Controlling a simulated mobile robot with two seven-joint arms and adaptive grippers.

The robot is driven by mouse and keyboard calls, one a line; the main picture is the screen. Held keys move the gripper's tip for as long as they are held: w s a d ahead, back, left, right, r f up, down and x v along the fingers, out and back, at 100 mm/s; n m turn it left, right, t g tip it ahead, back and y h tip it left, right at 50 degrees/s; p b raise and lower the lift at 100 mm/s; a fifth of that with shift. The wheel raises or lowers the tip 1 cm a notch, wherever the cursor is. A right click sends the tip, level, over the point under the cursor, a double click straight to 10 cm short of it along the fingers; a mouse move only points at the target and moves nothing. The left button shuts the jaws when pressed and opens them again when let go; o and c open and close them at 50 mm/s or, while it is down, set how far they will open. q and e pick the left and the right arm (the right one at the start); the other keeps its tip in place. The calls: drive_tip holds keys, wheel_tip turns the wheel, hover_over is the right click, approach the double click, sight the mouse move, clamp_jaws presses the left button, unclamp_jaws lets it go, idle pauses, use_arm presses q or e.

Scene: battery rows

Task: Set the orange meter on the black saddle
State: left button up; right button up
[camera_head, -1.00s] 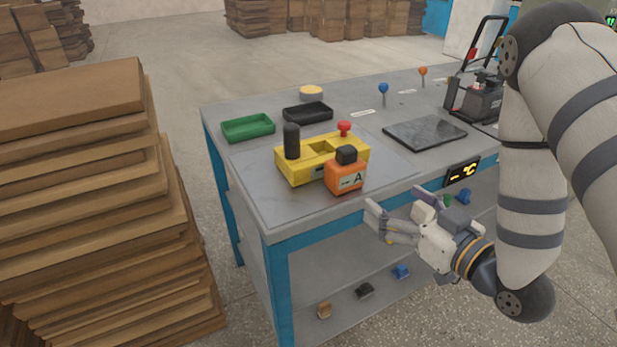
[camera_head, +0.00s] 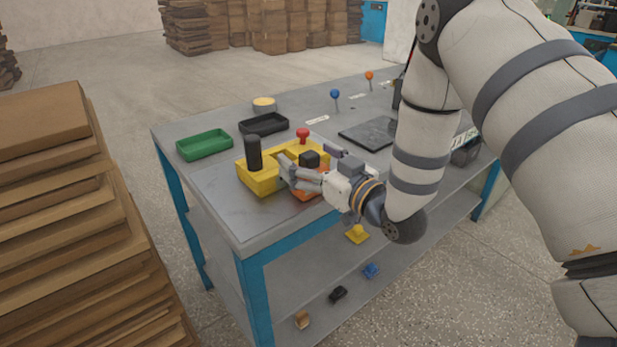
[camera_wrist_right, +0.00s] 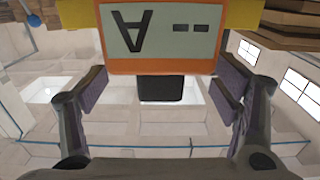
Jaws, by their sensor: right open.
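The orange meter (camera_head: 305,195) stands at the front of the yellow holder (camera_head: 262,181) on the table, its black top showing and its front partly hidden by my right gripper (camera_head: 309,165). In the right wrist view the meter (camera_wrist_right: 116,66), with its label upside down, lies between the open fingers of the right gripper (camera_wrist_right: 165,88). Gaps show on both sides, so the fingers are not closed on it. A small black piece (camera_head: 338,294), which looks like the black saddle, sits on the lower shelf. My left gripper is out of view.
Yellow (camera_head: 357,235), blue (camera_head: 371,270) and tan (camera_head: 302,319) pieces also sit on the lower shelf. A green tray (camera_head: 205,145), a black tray (camera_head: 264,124) and a dark slab (camera_head: 368,134) are on the table. Stacked boards (camera_head: 60,230) stand at left.

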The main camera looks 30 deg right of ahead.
drive_tip(key=c, duration=1.7)
drive_tip(key=shift+c, duration=0.2)
